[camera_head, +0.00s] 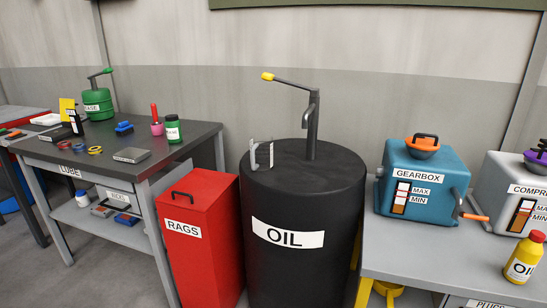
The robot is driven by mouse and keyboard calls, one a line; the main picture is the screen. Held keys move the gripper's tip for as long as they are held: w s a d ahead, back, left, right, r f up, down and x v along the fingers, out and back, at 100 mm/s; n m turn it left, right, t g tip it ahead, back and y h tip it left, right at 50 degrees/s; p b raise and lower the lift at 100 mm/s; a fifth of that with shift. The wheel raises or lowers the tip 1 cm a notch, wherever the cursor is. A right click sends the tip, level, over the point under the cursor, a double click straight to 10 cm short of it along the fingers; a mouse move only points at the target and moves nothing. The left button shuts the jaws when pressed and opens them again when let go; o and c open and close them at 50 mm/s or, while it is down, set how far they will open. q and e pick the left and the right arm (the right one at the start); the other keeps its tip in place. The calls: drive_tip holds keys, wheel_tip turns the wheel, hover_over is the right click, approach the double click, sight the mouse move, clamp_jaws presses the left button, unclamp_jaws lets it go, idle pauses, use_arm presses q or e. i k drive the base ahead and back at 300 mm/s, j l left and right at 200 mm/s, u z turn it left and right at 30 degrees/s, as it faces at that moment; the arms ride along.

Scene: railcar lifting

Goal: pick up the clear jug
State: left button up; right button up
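A small see-through object with pale upright edges, which looks like the clear jug (261,155), stands on the left part of the black oil drum's top (305,184). Its clear walls are hard to make out against the dark lid, and I cannot tell whether anything is in it. A dark hand pump (311,125) with a yellow-tipped lever rises from the drum to the right of the jug. Neither of my grippers is in view.
A red rags bin (203,245) stands left of the drum. Further left is a lube table (85,160) with bottles and small parts. On the right, a grey bench (437,258) bears a blue gearbox (421,187), a compressor (512,190) and a yellow oil bottle (524,260).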

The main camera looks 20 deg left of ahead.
sight(262, 145)
drive_tip(key=i+j+z, duration=0.15)
drive_tip(key=j+z, duration=0.3)
drive_tip(key=i+j+z, duration=0.1)
drive_tip(key=j+z, duration=0.8)
drive_tip(key=j, duration=0.1)
